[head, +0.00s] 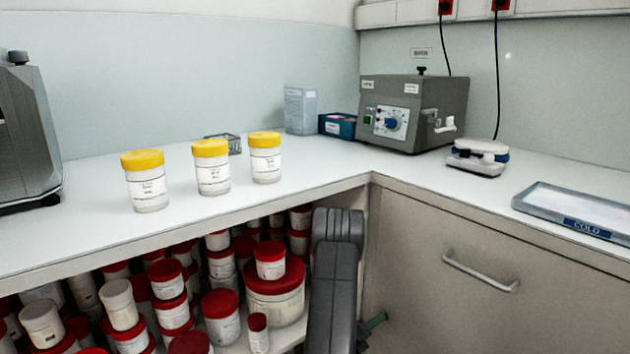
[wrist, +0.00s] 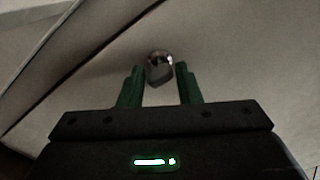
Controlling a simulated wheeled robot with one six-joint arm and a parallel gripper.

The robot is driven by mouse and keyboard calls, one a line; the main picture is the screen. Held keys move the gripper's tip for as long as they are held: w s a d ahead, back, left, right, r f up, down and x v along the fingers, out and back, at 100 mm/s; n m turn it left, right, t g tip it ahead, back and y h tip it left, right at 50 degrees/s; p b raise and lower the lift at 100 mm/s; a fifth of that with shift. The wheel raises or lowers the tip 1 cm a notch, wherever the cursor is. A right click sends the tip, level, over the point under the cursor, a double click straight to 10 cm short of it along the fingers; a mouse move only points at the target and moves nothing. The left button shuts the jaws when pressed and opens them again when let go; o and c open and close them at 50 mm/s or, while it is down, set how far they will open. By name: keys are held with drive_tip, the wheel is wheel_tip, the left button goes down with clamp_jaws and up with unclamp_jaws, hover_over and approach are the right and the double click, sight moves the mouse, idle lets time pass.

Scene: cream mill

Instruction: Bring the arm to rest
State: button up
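My arm hangs low in front of the counter's inner corner in the head view, partly cut off by the bottom edge. A green part of my gripper (head: 376,321) shows beside it, in front of the cupboard front. In the wrist view my gripper (wrist: 160,72) has its two green fingers apart. A small shiny metal piece (wrist: 159,68) shows between the fingertips against a pale surface, with gaps on both sides. I cannot tell what it belongs to or how far off it is.
Three yellow-lidded jars (head: 211,168) stand on the counter. Red-lidded tubs (head: 273,290) crowd the shelf below, left of my arm. A cupboard handle (head: 480,272) sticks out at right. A grey machine (head: 412,112), a small scale (head: 477,158) and a COLD tray (head: 575,210) stand above.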

drive_tip(key=shift+n+p, duration=0.5)
drive_tip(key=shift+n, duration=1.1)
